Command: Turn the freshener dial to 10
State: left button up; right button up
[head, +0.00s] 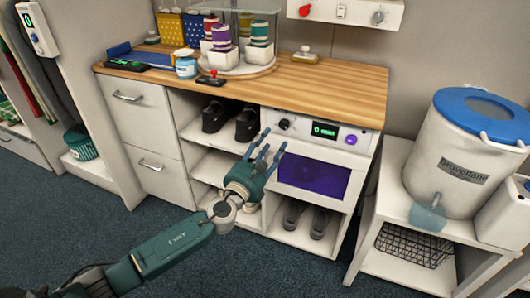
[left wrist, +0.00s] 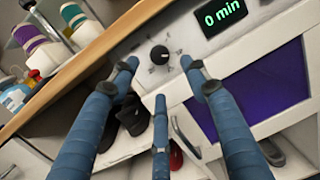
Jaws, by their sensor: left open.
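The freshener dial (head: 284,124) is a small black knob on the white front panel under the wooden counter; it shows larger in the left wrist view (left wrist: 159,54). Beside it a green display (head: 324,130) reads "0 min" in the left wrist view (left wrist: 221,15). My left gripper (head: 270,146) is open and empty, in front of the panel and a little below the dial. In the left wrist view its blue fingers (left wrist: 160,70) spread on either side of the dial, apart from it, with a third finger below. My right gripper is not in view.
A purple button (head: 351,139) sits right of the display, above a purple window door (head: 313,177). Black shoes (head: 247,124) stand on the shelf at left. A white bucket with a blue lid (head: 466,150) stands at right. The carpet in front is clear.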

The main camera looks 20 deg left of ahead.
pick_arm(q)
jog(key=s, duration=0.4)
jog(key=shift+a+f, duration=0.2)
jog(key=s+a+f+n+g+y, duration=0.2)
jog(key=s+f+n, duration=0.1)
jog(key=f+n, duration=0.45)
jog(key=s+a+f+n+g+y, duration=0.25)
jog(key=f+n, duration=0.35)
jog(key=f, duration=0.3)
jog(key=s+d+f+n+g, duration=0.2)
jog(key=s+f+n+g, duration=0.7)
jog(key=s+f+n, duration=0.95)
jog(key=s+d+f+n+g+h+p, duration=0.1)
jog(key=s+d+f+n+g+h, duration=0.15)
jog(key=s+f, duration=0.4)
jog(key=s+d+f+n+g+h, duration=0.1)
jog(key=s+d+f, duration=0.25)
jog(key=s, duration=0.65)
jog(key=s+a+r+g+p, duration=0.1)
jog(key=s+a+r+p, duration=0.2)
jog(key=s+r+p, duration=1.2)
jog(key=s+p, duration=0.2)
jog(key=p, duration=1.5)
jog(key=shift+r+y, duration=0.3)
jog(key=shift+r, duration=0.1)
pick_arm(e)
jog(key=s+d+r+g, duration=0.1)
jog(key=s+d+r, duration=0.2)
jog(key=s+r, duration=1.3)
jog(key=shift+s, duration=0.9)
